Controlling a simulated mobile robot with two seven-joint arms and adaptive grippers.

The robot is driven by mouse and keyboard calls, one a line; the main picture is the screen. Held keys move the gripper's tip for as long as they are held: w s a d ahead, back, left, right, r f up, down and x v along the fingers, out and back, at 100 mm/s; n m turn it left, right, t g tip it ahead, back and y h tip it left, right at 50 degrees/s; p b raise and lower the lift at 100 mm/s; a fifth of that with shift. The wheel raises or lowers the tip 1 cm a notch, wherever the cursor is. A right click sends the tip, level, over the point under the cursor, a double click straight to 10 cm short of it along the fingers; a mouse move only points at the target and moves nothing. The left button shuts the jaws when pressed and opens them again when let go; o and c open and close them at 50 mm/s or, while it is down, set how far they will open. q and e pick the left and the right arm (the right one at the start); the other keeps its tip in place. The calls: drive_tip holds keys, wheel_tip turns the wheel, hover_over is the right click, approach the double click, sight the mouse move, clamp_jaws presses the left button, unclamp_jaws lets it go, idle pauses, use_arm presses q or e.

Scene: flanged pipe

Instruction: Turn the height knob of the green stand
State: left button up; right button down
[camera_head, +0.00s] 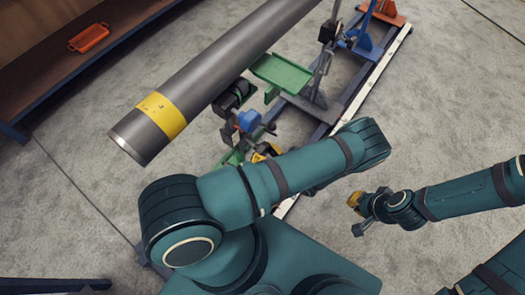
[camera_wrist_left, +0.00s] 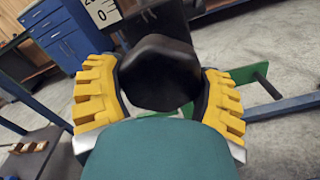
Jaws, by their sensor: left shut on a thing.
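In the left wrist view, a black faceted knob (camera_wrist_left: 158,72) sits between the two yellow-padded fingers of my left gripper (camera_wrist_left: 160,95). The fingers press on its left and right sides. In the head view, my left gripper (camera_head: 265,152) is mostly hidden behind my own arm, with only a bit of yellow showing. The green stand shows a green foot (camera_head: 232,158) beside it, below the pipe's near end. My right gripper (camera_head: 357,215) hangs to the right over the floor, its fingers apart and empty, away from the stand.
A grey pipe (camera_head: 225,70) with a yellow band (camera_head: 162,115) runs diagonally above the stands. A green plate (camera_head: 283,75) and a blue stand (camera_head: 368,38) are farther along a rail (camera_head: 375,75). An orange tray (camera_head: 88,38) lies on a shelf. Floor at right is clear.

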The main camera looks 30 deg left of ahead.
use_arm(q)
drive_tip(key=m, duration=0.4)
drive_tip(key=shift+m, duration=0.4)
drive_tip(key=m, duration=0.4)
drive_tip(key=shift+s+m, duration=0.1)
drive_tip(key=shift+m, duration=0.2)
drive_tip(key=o, duration=1.1)
drive_tip(key=shift+o, duration=0.2)
drive_tip(key=shift+r, duration=0.1)
drive_tip(key=d, duration=0.7)
drive_tip(key=shift+s+d, duration=0.2)
drive_tip(key=shift+s, duration=0.1)
